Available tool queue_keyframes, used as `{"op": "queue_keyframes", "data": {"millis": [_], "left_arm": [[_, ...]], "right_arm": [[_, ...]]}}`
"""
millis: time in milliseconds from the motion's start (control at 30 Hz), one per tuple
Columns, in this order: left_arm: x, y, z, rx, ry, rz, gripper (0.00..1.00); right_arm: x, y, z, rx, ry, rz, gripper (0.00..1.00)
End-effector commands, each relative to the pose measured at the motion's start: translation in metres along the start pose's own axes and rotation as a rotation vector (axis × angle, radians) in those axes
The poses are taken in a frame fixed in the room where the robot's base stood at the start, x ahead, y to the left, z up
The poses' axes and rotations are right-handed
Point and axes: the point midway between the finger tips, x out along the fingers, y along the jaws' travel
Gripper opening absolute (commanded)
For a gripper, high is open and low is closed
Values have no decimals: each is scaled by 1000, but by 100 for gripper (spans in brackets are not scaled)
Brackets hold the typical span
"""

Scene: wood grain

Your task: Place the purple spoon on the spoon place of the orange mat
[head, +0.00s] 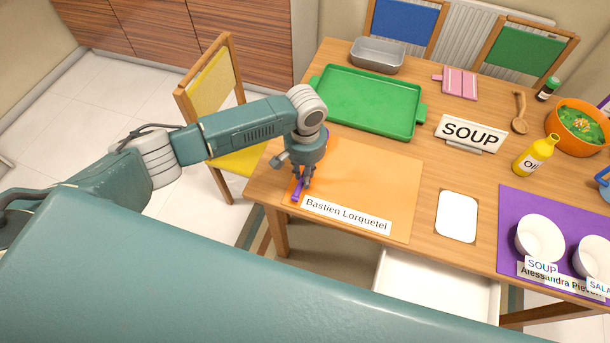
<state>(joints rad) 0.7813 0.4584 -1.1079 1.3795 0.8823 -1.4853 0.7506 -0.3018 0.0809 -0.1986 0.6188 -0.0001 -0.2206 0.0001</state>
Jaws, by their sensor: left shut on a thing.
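The orange mat (385,185) lies on the wooden table and bears a label reading "Bastien Lorquetel" (346,216). My left gripper (302,183) points down over the mat's left part and is shut on the purple spoon (296,192). I cannot tell whether the spoon touches the mat. No spoon place marking can be made out on the mat. My right gripper is not in view.
A green tray (368,98) stands behind the mat, with a SOUP sign (470,134) to its right. A white-topped card (457,216) lies right of the mat. A purple mat (512,205) holds bowls. A yellow chair (212,85) stands at the left.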

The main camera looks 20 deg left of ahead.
Motion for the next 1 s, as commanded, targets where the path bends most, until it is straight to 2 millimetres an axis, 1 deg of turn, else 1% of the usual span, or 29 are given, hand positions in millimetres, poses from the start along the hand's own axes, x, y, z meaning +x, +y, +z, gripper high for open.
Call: {"op": "queue_keyframes", "data": {"millis": [33,133,500,533,600,633,867,1000], "left_arm": [[7,0,1,0,-2,-1,1],[14,0,0,0,0,-1,1],[18,0,0,-1,0,0,1],[18,0,0,-1,0,0,23],[18,0,0,0,1,0,37],[18,0,0,0,1,0,40],[18,0,0,0,1,0,40],[11,0,-1,1,2,0,40]], "right_arm": [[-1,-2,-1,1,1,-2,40],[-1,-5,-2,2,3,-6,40],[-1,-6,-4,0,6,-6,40],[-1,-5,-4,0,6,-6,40],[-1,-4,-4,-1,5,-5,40],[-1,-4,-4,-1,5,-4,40],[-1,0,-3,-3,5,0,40],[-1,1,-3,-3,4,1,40]]}}
